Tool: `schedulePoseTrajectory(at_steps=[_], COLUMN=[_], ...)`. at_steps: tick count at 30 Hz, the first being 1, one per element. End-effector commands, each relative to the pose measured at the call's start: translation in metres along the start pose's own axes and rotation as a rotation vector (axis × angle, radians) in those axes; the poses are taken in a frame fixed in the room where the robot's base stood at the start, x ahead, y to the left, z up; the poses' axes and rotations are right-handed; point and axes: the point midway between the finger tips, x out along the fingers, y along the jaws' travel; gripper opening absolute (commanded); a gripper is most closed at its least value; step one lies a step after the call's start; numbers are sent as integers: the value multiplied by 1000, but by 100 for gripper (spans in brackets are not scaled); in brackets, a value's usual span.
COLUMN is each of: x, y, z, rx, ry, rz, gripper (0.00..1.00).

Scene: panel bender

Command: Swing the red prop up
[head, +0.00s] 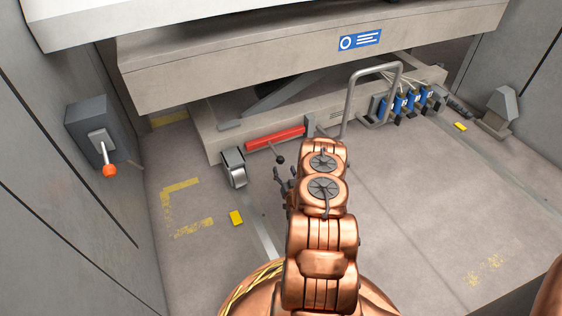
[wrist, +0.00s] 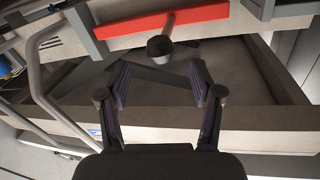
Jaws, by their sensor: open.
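The red prop (head: 275,138) is a red bar lying nearly level along the lower beam of the machine in the head view. A short dark rod with a black ball knob (head: 280,160) sticks out from it. In the wrist view the red prop (wrist: 160,20) runs across the top, and the knob (wrist: 159,47) sits ahead of my gripper, between the lines of its fingers. My gripper (wrist: 160,85) is open and empty, apart from the knob. In the head view my gripper (head: 284,178) is small, just below the knob, and partly hidden by my arm.
A grey tube handle (head: 370,95) stands right of the prop. Blue valves (head: 405,103) are at the right. A lever box (head: 100,140) is on the left wall. The heavy upper beam (head: 300,65) overhangs the prop. Floor in front is mostly clear.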

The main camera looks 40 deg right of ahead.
Motion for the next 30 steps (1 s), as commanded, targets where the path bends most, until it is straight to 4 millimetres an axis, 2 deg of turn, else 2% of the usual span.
schedulePoseTrajectory(at_steps=[6,12,18,26,30], x=[34,58,68,68,68], y=[-1,-1,0,0,0], z=[1,0,0,-1,-1], rx=[-2,-1,0,1,1], ry=[7,6,0,0,0], rz=[-4,-3,0,0,0], gripper=[65,65,65,65,50])
